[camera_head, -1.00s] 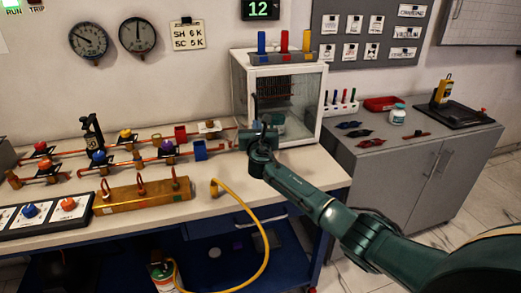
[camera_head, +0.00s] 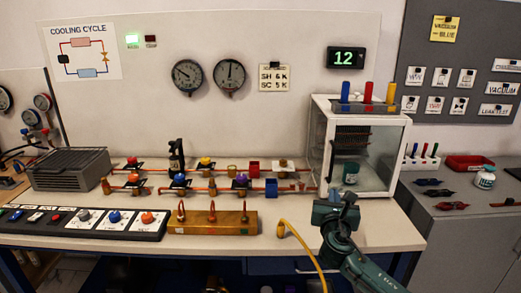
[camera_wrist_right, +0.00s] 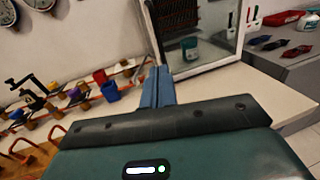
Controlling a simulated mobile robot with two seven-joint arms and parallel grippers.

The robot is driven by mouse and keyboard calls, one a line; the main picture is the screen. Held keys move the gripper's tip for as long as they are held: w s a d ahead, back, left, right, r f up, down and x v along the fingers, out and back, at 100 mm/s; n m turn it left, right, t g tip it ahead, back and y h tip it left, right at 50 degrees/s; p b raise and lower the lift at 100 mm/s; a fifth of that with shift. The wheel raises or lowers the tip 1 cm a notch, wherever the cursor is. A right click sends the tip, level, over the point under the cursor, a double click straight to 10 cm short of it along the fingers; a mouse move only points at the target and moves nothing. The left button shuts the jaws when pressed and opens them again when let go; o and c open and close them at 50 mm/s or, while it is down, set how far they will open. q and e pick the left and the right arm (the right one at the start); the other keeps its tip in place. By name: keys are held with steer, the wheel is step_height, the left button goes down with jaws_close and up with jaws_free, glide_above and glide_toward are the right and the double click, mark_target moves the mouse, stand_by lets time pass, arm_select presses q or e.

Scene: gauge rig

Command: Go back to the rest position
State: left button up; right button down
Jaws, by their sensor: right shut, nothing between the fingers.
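My right gripper (camera_head: 336,207) is in front of the glass-fronted cabinet (camera_head: 403,150), above the front part of the bench. Its arm comes in from the lower right. In the right wrist view its two blue-grey fingers (camera_wrist_right: 158,88) are together with nothing between them. The cabinet's white frame (camera_wrist_right: 222,62) shows just beyond the fingers. A teal jar with a pale label (camera_head: 351,173) stands inside the cabinet, apart from the gripper; it also shows in the right wrist view (camera_wrist_right: 190,50). My left gripper is not in view.
Pipes with coloured valve knobs (camera_head: 206,162) run along the bench, left of the gripper. A brass manifold (camera_head: 228,222) and a yellow hose (camera_head: 303,250) lie nearer the front. A grey side cabinet (camera_head: 440,232) with small tools stands at right. Bare bench top lies around the gripper.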

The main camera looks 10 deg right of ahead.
steer(key=s+a+f+m+g+y, duration=0.2)
steer(key=s+a+f+m+y, duration=0.1)
steer(key=s+a+f+m, duration=0.45)
steer(key=s+a+f+m+g+y, duration=0.2)
steer(key=s+a+f+m+y, duration=0.2)
steer(key=s+f, duration=0.55)
steer(key=s+a+f+m+g+y, duration=0.1)
steer(key=s+a+f+m, duration=0.1)
steer(key=s+m, duration=0.6)
steer(key=s+a+f+m+g+y, duration=0.1)
steer(key=s+a+f+m+y, duration=0.1)
steer(key=s+m, duration=0.6)
steer(key=shift+s+a+f+m+p, duration=0.3)
steer(key=shift+m, duration=0.15)
